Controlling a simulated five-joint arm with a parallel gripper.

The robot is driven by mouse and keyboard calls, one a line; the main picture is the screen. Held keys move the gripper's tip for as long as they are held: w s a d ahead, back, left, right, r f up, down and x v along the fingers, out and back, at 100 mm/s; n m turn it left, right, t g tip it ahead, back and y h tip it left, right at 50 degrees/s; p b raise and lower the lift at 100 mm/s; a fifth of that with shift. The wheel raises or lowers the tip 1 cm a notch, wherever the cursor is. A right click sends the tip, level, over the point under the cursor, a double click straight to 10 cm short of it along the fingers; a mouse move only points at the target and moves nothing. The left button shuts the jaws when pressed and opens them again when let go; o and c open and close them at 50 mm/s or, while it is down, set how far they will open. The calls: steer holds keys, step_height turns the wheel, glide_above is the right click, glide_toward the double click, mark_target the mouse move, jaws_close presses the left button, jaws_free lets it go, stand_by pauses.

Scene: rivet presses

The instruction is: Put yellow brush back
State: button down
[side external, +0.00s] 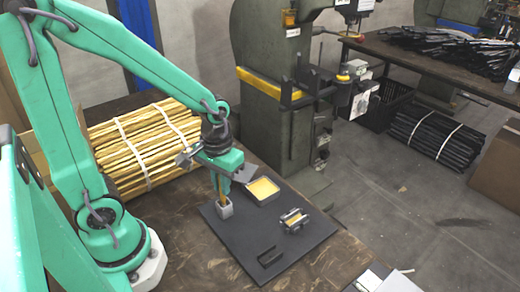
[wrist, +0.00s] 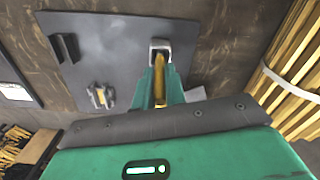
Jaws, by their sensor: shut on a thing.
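The yellow brush (side external: 220,187) hangs upright below my gripper (side external: 219,170), which is shut on it. In the wrist view the brush (wrist: 160,70) shows between the green fingers of my gripper (wrist: 160,88). A small grey square cup (side external: 225,209) stands on the dark mat (side external: 235,238), right below the brush. The cup also shows in the wrist view (wrist: 160,45). The brush's lower end meets the cup's mouth and seems to reach into it; how deep I cannot tell.
A shallow tray with a yellow inside (side external: 263,189) lies right of the cup. A small metal fixture (side external: 294,220) and a black bracket (side external: 270,256) are also on the mat. A tied yellow bundle (side external: 143,150) lies behind my arm. A green press (side external: 272,100) stands behind the table.

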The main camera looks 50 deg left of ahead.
steer(key=c, duration=1.5)
jaws_free()
steer(key=shift+f, duration=0.1)
steer(key=shift+o, duration=0.2)
step_height(320, 180, up, 12)
steer(key=shift+r, duration=0.15)
steer(key=shift+s, duration=0.1)
steer(key=shift+s+a+r+m+t, duration=0.15)
steer(key=shift+s+r+m+t, duration=0.7)
steer(key=shift+t, duration=0.55)
steer(key=shift+s+a+r+m+t, duration=0.1)
steer(key=shift+s+r+m+t, duration=0.7)
steer(key=shift+t, duration=0.6)
steer(key=shift+f, duration=0.1)
